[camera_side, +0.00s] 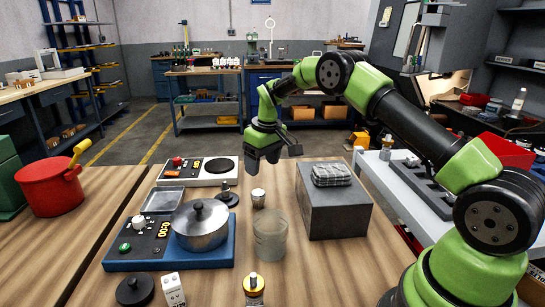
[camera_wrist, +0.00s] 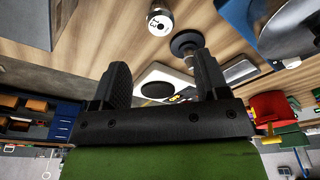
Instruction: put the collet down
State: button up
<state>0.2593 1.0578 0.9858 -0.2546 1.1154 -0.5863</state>
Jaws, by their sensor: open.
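The collet appears to be the small, silvery, tapered cylinder (camera_side: 258,198) standing upright on the wooden table, behind the clear beaker. In the wrist view a metal cylinder with a pale, holed end face (camera_wrist: 160,22), probably the same piece, lies beyond the fingertips at the top. My gripper (camera_side: 264,158) is above and a little behind it in the side view, clear of the table. In the wrist view the two black fingers (camera_wrist: 160,68) are spread wide apart with nothing between them.
A clear beaker (camera_side: 270,236) stands just in front of the cylinder. A black knobbed piece (camera_side: 228,196) is close on its left. A pot (camera_side: 201,228) sits on a blue-based cooker (camera_side: 150,262). A grey block (camera_side: 335,215) bears a folded checked cloth (camera_side: 332,174) at right.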

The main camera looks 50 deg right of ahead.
jog(key=s+a+r+m+t, duration=0.1)
jog(key=s+a+r, duration=0.35)
jog(key=r, duration=0.45)
jog(key=s+a+r+m+t, duration=0.1)
jog(key=s+a+r+t, duration=0.1)
jog(key=s+a+r, duration=0.5)
jog(key=s+a+r+m+t+y, duration=0.2)
jog(key=s+r, duration=0.1)
jog(key=s, duration=1.5)
jog(key=shift+a, duration=0.15)
